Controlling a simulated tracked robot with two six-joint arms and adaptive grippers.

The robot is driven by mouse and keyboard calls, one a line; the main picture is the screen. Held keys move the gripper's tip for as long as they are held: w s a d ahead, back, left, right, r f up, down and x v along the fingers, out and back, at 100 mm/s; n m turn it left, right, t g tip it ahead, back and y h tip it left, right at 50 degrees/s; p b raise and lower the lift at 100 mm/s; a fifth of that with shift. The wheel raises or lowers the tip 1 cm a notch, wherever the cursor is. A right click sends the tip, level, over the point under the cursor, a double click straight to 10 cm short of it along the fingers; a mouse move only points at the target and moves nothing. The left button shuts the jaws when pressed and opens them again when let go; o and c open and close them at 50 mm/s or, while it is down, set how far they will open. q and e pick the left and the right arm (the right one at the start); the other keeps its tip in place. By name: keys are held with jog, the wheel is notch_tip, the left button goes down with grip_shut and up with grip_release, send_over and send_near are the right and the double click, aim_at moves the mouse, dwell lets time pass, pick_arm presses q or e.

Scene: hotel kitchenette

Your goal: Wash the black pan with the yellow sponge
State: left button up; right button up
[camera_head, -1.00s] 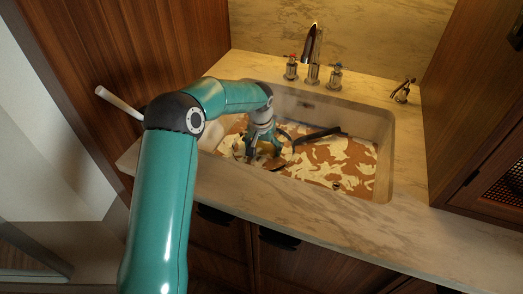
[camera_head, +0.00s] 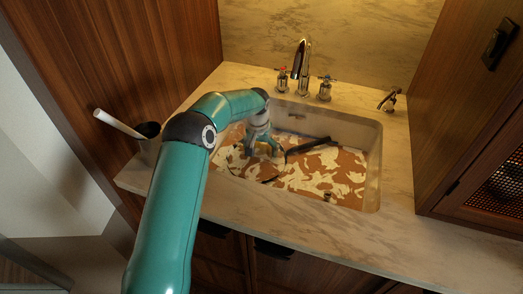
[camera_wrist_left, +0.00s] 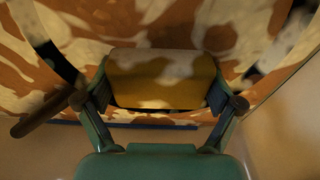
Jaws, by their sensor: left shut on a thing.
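In the wrist view the sponge lies flat between the two fingers. The black pan's handle (camera_head: 308,146) sticks up toward the back right, just right of the gripper. Sponge-to-pan contact is unclear. My right gripper is out of view.
The white sink (camera_head: 373,165) has steep walls close around the gripper. A chrome faucet (camera_head: 302,65) with two handles stands behind it. A cup with a white-handled tool (camera_head: 148,143) stands left of my arm.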

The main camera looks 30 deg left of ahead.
pick_arm(q)
notch_tip(320, 180, up, 10)
jog(key=p, duration=0.6)
dwell(0.5)
jog(key=shift+s+d+f, duration=0.15)
jog(key=shift+f, duration=0.15)
jog(key=s+d+b, duration=0.1)
jog(key=s, duration=0.3)
jog(key=b, duration=0.7)
send_over(257, 164)
jog(key=shift+s+d+f, duration=0.1)
jog(key=shift+s+f, duration=0.05)
jog(key=shift+f, duration=1.8)
jog(key=shift+s+f, duration=0.1)
jog(key=shift+f, duration=1.8)
jog(key=shift+f+b, duration=0.7)
jog(key=shift+f, duration=0.5)
